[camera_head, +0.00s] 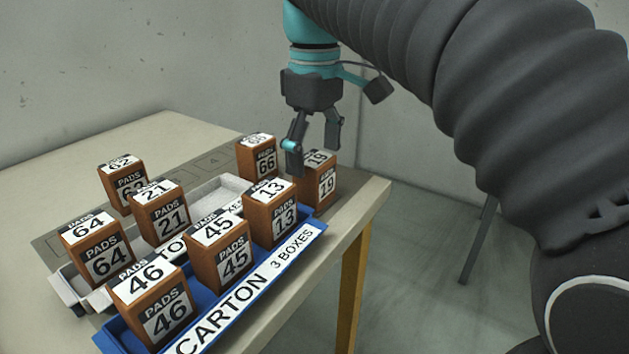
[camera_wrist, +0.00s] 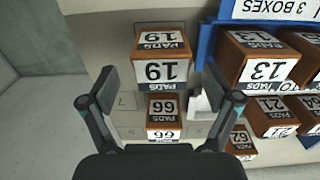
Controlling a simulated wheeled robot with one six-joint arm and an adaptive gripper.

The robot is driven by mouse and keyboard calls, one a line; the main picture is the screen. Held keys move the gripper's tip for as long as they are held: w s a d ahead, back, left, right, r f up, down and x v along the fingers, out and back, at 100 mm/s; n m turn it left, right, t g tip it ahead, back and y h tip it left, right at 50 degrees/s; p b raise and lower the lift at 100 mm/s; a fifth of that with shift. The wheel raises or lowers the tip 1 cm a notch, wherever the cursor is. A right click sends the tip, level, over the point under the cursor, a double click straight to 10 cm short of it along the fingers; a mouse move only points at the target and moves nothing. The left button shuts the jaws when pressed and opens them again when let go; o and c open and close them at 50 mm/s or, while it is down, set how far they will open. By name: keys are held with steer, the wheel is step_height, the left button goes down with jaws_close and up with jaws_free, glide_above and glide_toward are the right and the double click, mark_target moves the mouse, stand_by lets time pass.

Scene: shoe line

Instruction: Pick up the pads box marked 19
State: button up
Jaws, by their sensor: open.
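The pads box marked 19 (camera_head: 321,187) is a brown box with white and black labels. It stands upright on the table near its right edge, just beyond the end of the blue carton. In the wrist view the box marked 19 (camera_wrist: 162,58) lies at upper middle, between the lines of my fingers. My gripper (camera_head: 312,158) is open and empty, above and close to this box. One finger partly hides the box's left side in the head view. The open fingers also show in the wrist view (camera_wrist: 160,78).
The box marked 66 (camera_head: 258,157) stands close behind and left of 19. The box marked 13 (camera_head: 271,212) is close in front, in the blue carton (camera_head: 262,283) with 45 and 46. Boxes 21, 64 and 62 stand further left. The table's back left is clear.

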mark_target(314, 178)
step_height(314, 178, down, 4)
steer(key=shift+s+f+b, duration=0.1)
steer(key=shift+f+b, duration=0.15)
steer(key=shift+b, duration=0.05)
steer(key=c, duration=1.3)
